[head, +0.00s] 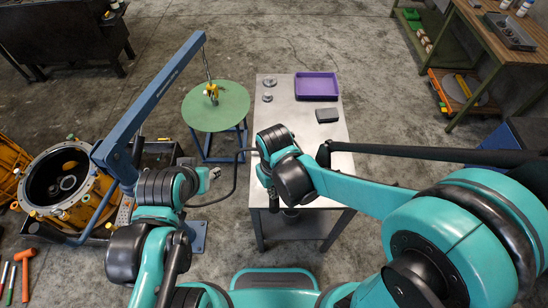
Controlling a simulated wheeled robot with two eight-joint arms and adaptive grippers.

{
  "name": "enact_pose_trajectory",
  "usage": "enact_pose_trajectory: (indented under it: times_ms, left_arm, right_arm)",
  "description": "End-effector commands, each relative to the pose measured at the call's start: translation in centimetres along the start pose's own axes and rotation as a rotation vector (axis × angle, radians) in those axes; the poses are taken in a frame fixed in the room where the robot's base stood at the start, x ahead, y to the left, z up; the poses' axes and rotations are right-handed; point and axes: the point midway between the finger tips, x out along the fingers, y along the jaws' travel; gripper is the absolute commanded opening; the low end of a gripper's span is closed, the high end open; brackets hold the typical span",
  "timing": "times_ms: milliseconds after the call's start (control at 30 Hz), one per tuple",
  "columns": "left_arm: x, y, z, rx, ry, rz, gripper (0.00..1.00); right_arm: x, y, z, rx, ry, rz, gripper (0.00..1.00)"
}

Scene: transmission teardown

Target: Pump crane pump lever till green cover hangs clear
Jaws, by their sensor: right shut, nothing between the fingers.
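The blue crane (160,85) stands at the left, its boom rising toward the top. A chain (206,66) hangs from the boom tip to a yellow hook (211,91) over the round green cover (232,112). The cover appears to rest on a blue stand (241,137); I see no clear gap. I cannot make out the pump lever for certain near the crane base, partly behind my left arm. My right gripper (273,199) is shut and empty by the table's left edge. My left gripper (211,174) is small and partly hidden; its jaws are unclear.
A yellow transmission housing (95,187) sits open at the left. A grey table (297,118) holds a purple tray (316,84), a dark block (327,115) and small round parts. A dark curved cable or rod (235,180) runs between my arms. A wooden bench (478,50) stands at the upper right.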

Motion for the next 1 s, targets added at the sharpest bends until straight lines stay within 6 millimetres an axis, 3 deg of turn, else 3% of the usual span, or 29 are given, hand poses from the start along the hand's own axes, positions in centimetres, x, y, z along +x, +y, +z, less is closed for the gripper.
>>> enact_pose_trajectory:
  times_ms: [167,400,500,833,1000]
  left_arm:
    - [1.7,0.0,1.2,0.0,0.0,0.0,0.4]
    - [5.8,0.0,4.2,0.0,0.0,0.0,0.4]
    - [6.8,0.0,4.9,0.0,0.0,0.0,0.4]
    - [6.5,0.0,4.6,0.0,0.0,0.0,0.4]
    - [4.7,0.0,3.4,0.0,0.0,0.0,0.4]
  right_arm:
    - [2.4,-0.2,0.5,0.0,0.001,0.002,0.0]
    - [8.1,-0.9,1.6,-0.002,0.001,0.002,0.0]
    - [9.5,-1.1,2.0,0.0,0.001,0.002,0.0]
    - [9.1,-1.2,2.2,0.0,-0.002,0.001,0.0]
    - [6.5,-0.9,1.8,0.0,-0.002,0.0,0.0]
